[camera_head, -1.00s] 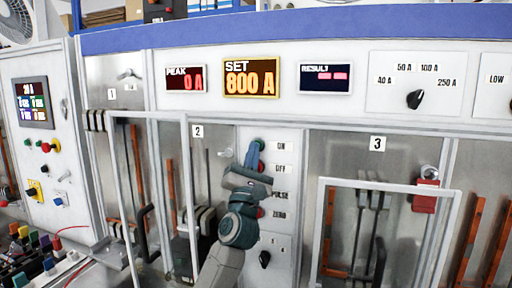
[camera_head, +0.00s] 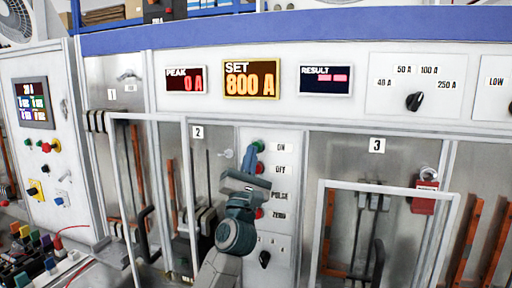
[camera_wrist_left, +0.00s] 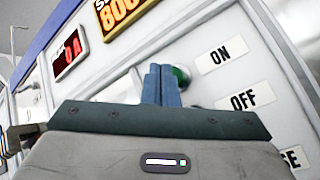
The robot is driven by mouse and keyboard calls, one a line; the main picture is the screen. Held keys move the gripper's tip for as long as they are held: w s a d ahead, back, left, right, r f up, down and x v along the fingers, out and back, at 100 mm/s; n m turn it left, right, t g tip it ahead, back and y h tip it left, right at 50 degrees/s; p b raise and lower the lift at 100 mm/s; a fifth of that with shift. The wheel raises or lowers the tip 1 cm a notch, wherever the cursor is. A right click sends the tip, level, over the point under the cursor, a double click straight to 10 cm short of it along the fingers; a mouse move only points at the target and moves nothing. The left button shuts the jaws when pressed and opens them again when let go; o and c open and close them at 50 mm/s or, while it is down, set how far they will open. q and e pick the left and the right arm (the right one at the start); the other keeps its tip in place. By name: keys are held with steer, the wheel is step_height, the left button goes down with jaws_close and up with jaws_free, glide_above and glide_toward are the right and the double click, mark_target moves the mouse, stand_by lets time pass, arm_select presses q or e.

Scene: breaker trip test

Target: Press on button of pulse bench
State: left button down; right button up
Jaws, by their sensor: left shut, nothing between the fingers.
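The green ON button (camera_head: 259,146) sits on the bench's control strip beside the ON label (camera_head: 281,147). My left gripper (camera_head: 249,158) is shut with nothing in it, and its blue fingertips are close to the ON button. In the left wrist view the shut fingers (camera_wrist_left: 161,85) overlap the left part of the green button (camera_wrist_left: 182,76); I cannot tell whether they touch it. The red button by ZERO (camera_head: 260,213) shows partly. My right gripper is not in view.
The SET display (camera_head: 251,79) reads 800 A and the PEAK display (camera_head: 186,80) reads 0 A. A clear-framed door (camera_head: 322,225) of bay 3 stands right of the strip, with a red padlock (camera_head: 425,197). A black knob (camera_head: 264,259) sits low on the strip.

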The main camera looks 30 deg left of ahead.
arm_select(q)
steer(key=s+p, duration=0.1)
steer(key=s, duration=0.1)
steer(key=s+d+p, duration=0.1)
steer(key=s, duration=0.1)
steer(key=shift+s+d, duration=0.1)
steer(key=shift+s, duration=0.3)
stand_by(0.7)
